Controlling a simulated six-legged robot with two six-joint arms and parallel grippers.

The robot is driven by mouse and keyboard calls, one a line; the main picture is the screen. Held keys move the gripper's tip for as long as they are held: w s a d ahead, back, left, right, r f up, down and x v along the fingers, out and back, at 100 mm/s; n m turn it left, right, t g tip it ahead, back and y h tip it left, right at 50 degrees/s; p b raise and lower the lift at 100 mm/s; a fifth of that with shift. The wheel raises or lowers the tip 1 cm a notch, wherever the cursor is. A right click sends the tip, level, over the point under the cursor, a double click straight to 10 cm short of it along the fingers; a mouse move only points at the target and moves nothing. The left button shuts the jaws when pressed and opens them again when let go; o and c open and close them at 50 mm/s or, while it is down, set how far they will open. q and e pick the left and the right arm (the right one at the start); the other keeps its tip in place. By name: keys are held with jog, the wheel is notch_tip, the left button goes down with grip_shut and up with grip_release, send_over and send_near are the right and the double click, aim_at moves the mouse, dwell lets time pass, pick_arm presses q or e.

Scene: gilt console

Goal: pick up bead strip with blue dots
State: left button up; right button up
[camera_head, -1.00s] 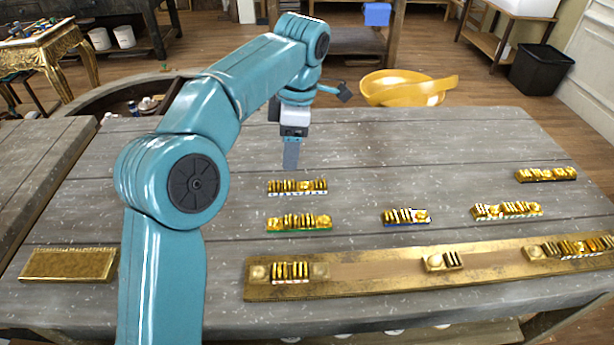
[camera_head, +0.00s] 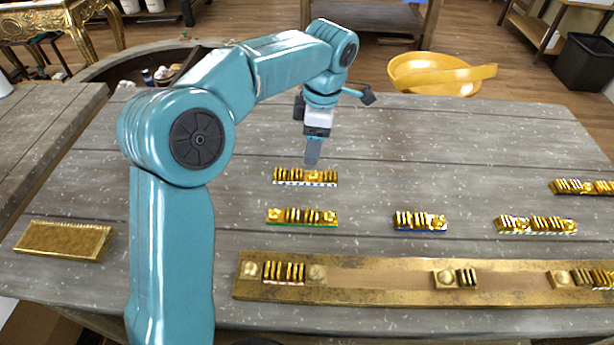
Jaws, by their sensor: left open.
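The bead strip that looks blue-dotted (camera_head: 305,178) lies on the grey table, with gold beads on a pale base edged in small blue marks. My left gripper (camera_head: 312,158) points down just behind and above this strip, its fingertips close to the beads. It is open and holds nothing; its fingers overlap from this side. I cannot tell if it touches the strip. My right gripper is out of view.
Other gold strips lie nearby: green-edged (camera_head: 302,217), blue-edged (camera_head: 420,222), green-and-white-edged (camera_head: 536,225) and one at far right (camera_head: 583,187). A long gilt rail (camera_head: 370,285) runs along the front. A gold block (camera_head: 64,241) lies left; a yellow bowl (camera_head: 440,75) stands behind.

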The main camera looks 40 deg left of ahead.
aim_at(305, 173)
pick_arm(q)
jog(key=f, duration=0.2)
jog(key=s+f, duration=0.1)
jog(key=f, duration=0.2)
jog(key=a+f, duration=0.1)
jog(key=f, duration=0.1)
jog(key=shift+s+f, duration=0.15)
jog(key=shift+f, duration=0.1)
jog(key=shift+w+f, duration=0.25)
jog(key=shift+f, duration=0.3)
jog(key=shift+s+r, duration=0.1)
jog(key=shift+s, duration=0.05)
jog(key=shift+c, duration=0.3)
jog(key=c, duration=1.1)
jog(key=shift+c, duration=0.2)
